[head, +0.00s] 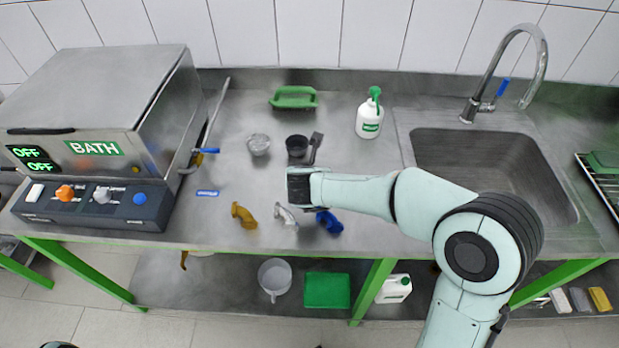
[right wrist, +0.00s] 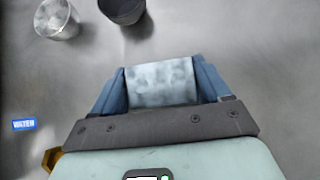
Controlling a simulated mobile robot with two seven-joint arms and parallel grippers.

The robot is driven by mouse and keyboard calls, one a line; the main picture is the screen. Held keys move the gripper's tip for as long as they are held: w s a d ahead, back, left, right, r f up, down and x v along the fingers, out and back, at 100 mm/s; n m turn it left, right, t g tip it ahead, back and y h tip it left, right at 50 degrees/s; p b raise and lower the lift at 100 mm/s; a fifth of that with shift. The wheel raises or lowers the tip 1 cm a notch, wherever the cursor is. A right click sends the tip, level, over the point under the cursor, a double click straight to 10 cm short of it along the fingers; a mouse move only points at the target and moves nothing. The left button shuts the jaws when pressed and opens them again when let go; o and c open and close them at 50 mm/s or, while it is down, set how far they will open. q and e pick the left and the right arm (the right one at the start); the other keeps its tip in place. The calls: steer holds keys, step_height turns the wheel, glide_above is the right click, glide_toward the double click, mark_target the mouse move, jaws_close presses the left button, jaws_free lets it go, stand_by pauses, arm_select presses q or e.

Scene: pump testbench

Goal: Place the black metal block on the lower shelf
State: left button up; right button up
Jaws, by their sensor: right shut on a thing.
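My right gripper (right wrist: 160,85) is shut on a metal block (right wrist: 160,80) with a mottled, pale grey face in the right wrist view. The block spans the gap between the fingers. In the head view, the end of my right arm is above the middle of the counter, and the fingers and held block cannot be made out clearly. The lower shelf (head: 205,290) runs under the counter, with bare metal at its left part. My left gripper is not in view.
The shelf holds a jug (head: 275,276), green box (head: 327,290) and canister (head: 394,289). A green leg (head: 374,290) divides its front.

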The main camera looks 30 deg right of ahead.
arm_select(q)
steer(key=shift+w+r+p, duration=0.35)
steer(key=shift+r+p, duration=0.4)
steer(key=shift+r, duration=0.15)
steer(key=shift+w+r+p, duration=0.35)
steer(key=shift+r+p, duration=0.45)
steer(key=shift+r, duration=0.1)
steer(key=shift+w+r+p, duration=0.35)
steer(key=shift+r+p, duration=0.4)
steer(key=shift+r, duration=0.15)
arm_select(e)
step_height(320, 180, up, 18)
